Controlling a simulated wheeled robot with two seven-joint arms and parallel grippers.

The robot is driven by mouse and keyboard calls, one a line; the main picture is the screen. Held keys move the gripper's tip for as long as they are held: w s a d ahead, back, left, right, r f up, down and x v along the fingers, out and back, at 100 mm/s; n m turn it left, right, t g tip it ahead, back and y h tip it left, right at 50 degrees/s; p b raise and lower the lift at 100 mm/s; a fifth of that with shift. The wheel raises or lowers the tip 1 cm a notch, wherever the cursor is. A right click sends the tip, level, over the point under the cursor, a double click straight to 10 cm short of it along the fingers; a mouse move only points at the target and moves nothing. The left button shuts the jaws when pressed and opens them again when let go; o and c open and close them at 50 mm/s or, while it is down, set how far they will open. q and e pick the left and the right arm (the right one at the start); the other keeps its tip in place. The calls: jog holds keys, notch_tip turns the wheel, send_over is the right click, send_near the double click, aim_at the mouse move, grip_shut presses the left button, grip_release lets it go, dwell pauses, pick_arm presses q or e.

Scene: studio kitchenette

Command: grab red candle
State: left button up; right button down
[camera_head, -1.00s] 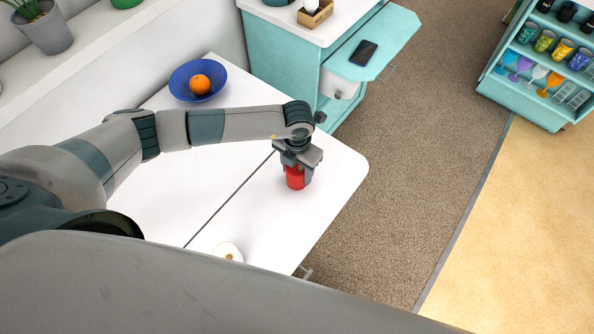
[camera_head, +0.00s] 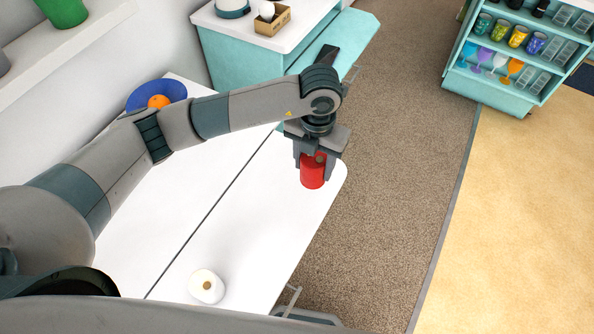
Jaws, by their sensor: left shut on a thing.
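The red candle (camera_head: 312,174) is a short red cylinder near the right end of the white table (camera_head: 262,222). My left gripper (camera_head: 314,163) points down over it and is shut on it, with a finger on either side of its upper part. The candle looks upright. Whether its base touches the table or hangs above it I cannot tell. My right gripper is not in view.
A white roll-like object (camera_head: 206,288) stands at the table's near edge. A blue bowl (camera_head: 140,97) with an orange (camera_head: 159,102) is at the back left, partly behind my arm. A teal cabinet (camera_head: 240,62) and a shelf of cups (camera_head: 500,83) stand beyond.

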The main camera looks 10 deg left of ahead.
pick_arm(q)
jog(key=shift+d+r, duration=0.3)
jog(key=shift+d, duration=0.15)
dwell(0.3)
jog(key=shift+a, duration=0.1)
